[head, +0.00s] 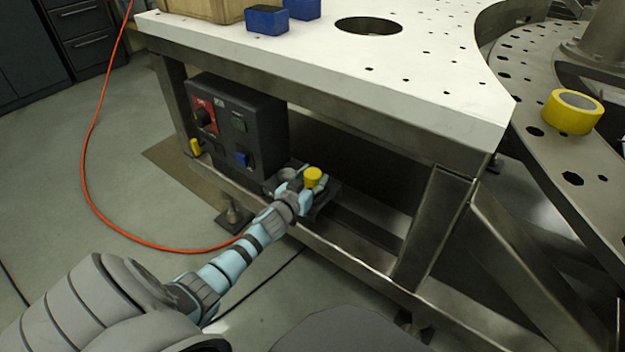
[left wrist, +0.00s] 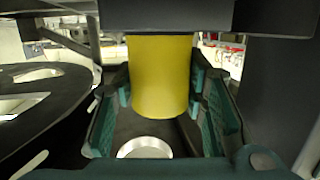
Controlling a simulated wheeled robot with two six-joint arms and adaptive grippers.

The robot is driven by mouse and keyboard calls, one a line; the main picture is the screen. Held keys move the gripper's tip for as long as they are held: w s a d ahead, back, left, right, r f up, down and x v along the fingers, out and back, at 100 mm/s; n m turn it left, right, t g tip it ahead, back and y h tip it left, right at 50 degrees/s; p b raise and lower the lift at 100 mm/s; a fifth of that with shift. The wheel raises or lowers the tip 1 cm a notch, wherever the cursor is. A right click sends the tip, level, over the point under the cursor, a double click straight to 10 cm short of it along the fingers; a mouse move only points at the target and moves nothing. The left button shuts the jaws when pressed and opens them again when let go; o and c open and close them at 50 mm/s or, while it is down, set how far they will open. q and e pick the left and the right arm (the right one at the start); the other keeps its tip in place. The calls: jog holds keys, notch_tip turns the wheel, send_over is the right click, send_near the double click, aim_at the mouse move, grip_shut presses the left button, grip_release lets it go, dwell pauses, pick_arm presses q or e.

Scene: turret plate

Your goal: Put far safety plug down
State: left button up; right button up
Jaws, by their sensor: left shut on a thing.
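The far safety plug is a yellow cylinder (head: 313,176) at my left gripper (head: 308,180), low beside the black control box under the white table. In the left wrist view the yellow plug (left wrist: 160,75) sits between the two green-padded fingers (left wrist: 160,100), which are shut on it. Below it in that view a round, light metal disc or socket (left wrist: 145,148) shows on a dark surface. A dark holder (head: 322,200) lies under the gripper in the head view. Whether the plug touches the holder I cannot tell. My right gripper is not in view.
The black control box (head: 250,125) with a red switch stands on the lower frame. A second yellow piece (head: 196,147) is at its left side. The white tabletop (head: 440,90) overhangs above. An orange cable (head: 90,160) curves across the floor. Yellow tape (head: 571,117) lies at right.

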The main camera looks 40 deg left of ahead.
pick_arm(q)
jog(key=shift+f, duration=0.15)
jog(key=o, duration=1.3)
jog(key=shift+c, duration=0.2)
